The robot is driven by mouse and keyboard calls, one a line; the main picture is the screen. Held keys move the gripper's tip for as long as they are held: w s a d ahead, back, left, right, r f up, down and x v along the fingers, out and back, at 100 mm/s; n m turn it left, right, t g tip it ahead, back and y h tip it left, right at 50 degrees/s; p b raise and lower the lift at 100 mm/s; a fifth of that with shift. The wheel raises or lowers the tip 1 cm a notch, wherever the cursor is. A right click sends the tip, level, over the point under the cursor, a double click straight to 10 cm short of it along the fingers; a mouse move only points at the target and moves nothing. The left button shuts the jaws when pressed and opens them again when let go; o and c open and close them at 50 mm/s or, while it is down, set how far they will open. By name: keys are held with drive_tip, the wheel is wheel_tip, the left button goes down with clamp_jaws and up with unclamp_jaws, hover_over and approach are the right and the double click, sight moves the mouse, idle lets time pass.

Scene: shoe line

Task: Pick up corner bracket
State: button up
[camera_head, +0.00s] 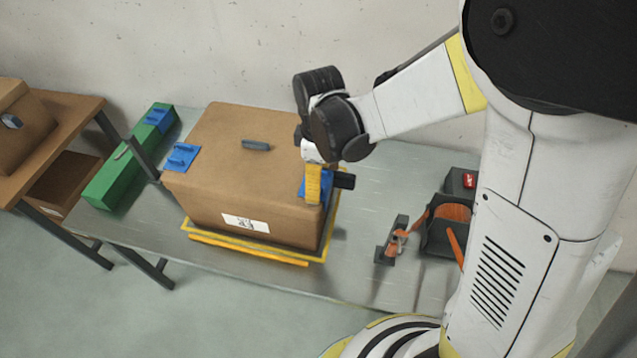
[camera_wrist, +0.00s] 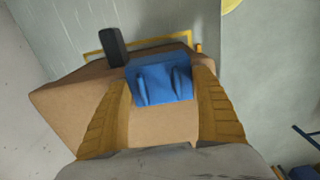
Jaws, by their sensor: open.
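A blue corner bracket (camera_head: 303,187) sits at the right front top corner of a brown cardboard box (camera_head: 228,187), partly hidden by my gripper in the head view. In the wrist view the blue bracket (camera_wrist: 160,82), with two raised ribs, lies between my two yellow fingers. My gripper (camera_head: 314,195) is over that corner, pointing down. In the wrist view my gripper (camera_wrist: 163,80) is open, with one finger on each side of the bracket. I cannot tell whether the fingers touch it. Another blue bracket (camera_head: 182,157) is on the box's left top corner.
The box stands in a yellow frame (camera_head: 250,262) on a metal table (camera_head: 375,180). A green case (camera_head: 125,165) with a blue bracket (camera_head: 159,118) is at left. A clamp-like tool (camera_head: 391,243) and a dark bin (camera_head: 440,238) are at right. A dark block (camera_wrist: 113,46) is near the bracket.

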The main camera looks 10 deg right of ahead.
drive_tip(key=c, duration=1.3)
